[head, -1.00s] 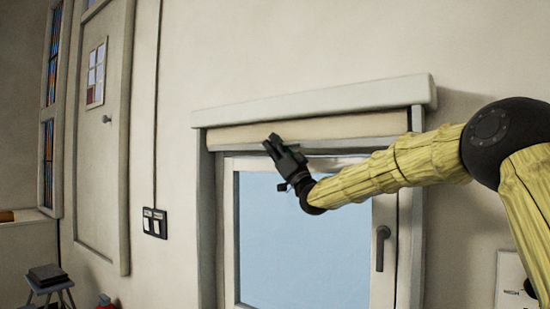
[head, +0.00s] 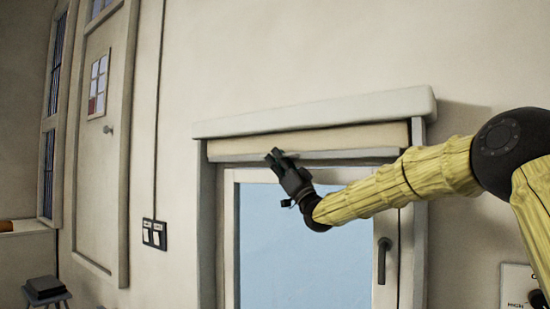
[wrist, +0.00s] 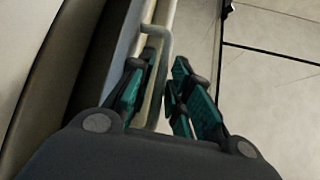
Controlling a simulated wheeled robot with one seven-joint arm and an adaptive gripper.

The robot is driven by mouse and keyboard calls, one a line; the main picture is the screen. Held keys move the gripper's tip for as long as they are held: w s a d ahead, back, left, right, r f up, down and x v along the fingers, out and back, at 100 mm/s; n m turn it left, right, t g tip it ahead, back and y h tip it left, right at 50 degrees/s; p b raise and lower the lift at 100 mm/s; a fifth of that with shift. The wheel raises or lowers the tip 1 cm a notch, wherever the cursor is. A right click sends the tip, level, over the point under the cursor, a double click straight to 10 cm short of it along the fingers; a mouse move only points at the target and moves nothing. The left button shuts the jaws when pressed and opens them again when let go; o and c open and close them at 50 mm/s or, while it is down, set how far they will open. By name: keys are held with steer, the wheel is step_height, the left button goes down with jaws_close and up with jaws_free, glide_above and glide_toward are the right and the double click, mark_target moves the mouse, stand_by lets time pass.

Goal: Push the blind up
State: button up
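The cream blind (head: 330,138) is rolled mostly up, with a short strip showing under its white housing (head: 320,111). Its grey bottom bar (head: 350,154) hangs just above the window sash. My gripper (head: 274,156) is at this bar, left of its middle, pointing up and left. In the wrist view a pale grey-green looped handle (wrist: 158,82) passes between the teal-padded fingers of my gripper (wrist: 166,62). The fingers are partly closed with a gap between their tips. The handle lies close to the left finger; I see no firm clamp on it.
The window (head: 290,250) below the blind is closed, with a dark handle (head: 383,260) at its right. A switch plate (head: 154,233) is on the wall at left. A door (head: 98,160) and a small stool (head: 46,292) are further left.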

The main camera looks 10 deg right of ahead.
steer(key=v, duration=1)
steer(key=shift+f, duration=0.1)
